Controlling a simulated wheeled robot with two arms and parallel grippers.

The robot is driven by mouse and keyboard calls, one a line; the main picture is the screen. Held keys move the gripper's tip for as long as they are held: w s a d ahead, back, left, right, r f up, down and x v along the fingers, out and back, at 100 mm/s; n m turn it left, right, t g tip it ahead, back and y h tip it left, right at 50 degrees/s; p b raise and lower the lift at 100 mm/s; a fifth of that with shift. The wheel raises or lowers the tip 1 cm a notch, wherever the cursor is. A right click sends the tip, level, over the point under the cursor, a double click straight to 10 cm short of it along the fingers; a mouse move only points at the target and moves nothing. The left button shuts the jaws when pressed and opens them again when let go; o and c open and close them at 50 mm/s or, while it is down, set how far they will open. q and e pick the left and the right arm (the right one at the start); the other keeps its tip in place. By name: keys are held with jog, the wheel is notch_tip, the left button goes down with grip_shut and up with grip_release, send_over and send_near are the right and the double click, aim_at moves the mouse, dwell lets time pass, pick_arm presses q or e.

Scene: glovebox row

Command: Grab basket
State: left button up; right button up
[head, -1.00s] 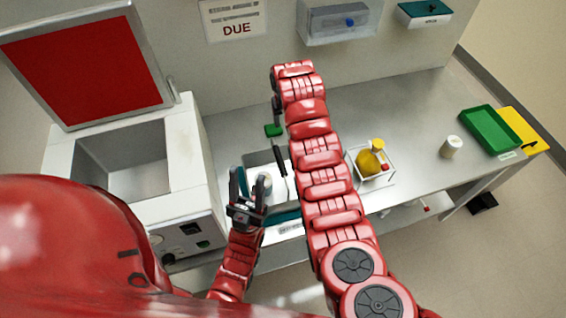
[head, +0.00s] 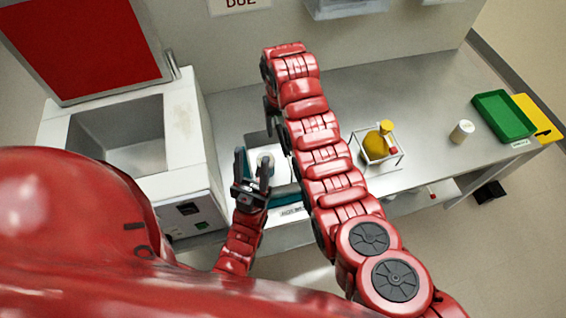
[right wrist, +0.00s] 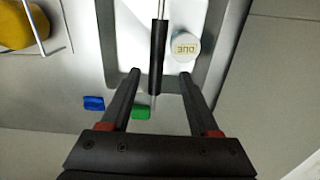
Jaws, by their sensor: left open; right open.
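The basket (head: 387,162) is a small white wire-framed caddy on the metal bench, right of my right arm in the head view. It holds a yellow bottle (head: 376,146) and a red-tipped item. Its wires (right wrist: 70,27) show at the upper left of the right wrist view. My right gripper (right wrist: 158,76) is open; a black-handled tool (right wrist: 158,60) lies between its fingers in that view, contact unclear. In the head view its fingers are mostly hidden by the arm. My left gripper (head: 253,158) is open and empty at the bench's front, left of the basket.
A white-lidded jar (right wrist: 186,47) sits in a tray; blue (right wrist: 94,103) and green (right wrist: 141,112) blocks lie nearby. A red-lidded chamber (head: 185,120) stands left. A white bottle (head: 462,131) and green tray (head: 503,117) are at right. Bench behind the basket is clear.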

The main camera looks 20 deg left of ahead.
aim_at(283, 139)
jog(key=f+p, duration=0.1)
jog(key=d+f+p, duration=0.1)
jog(key=f+p, duration=0.1)
jog(key=shift+s+f, duration=0.2)
jog(key=shift+f, duration=0.1)
jog(key=shift+f+p, duration=0.3)
jog(key=shift+f, duration=0.7)
grip_shut()
jog(key=shift+r, duration=0.1)
dwell(0.4)
